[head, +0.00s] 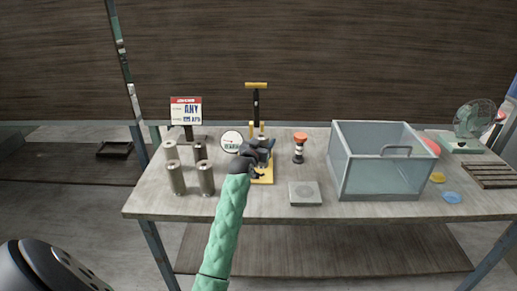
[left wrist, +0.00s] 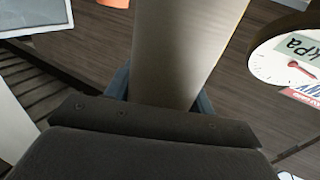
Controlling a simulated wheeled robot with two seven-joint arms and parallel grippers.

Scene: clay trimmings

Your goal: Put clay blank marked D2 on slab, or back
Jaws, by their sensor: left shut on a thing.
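My left gripper (head: 262,148) is over the middle of the table, in front of a yellow-and-black hand press (head: 256,100). In the left wrist view a pale grey-beige cylinder, a clay blank (left wrist: 182,50), stands between the blue fingers, and the gripper is shut on it. No D2 mark can be read on it. In the head view the blank is mostly hidden by the gripper. Several similar cylinders (head: 176,178) stand upright at the table's left. A flat grey square plate (head: 305,200), possibly the slab, lies right of the gripper. My right gripper is not in view.
A round dial gauge (head: 231,141) stands just left of the gripper, also close in the left wrist view (left wrist: 296,58). A sign (head: 186,111) stands at back left. A red-topped post (head: 299,148) and a clear-walled bin (head: 380,185) stand to the right. The table's front left is clear.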

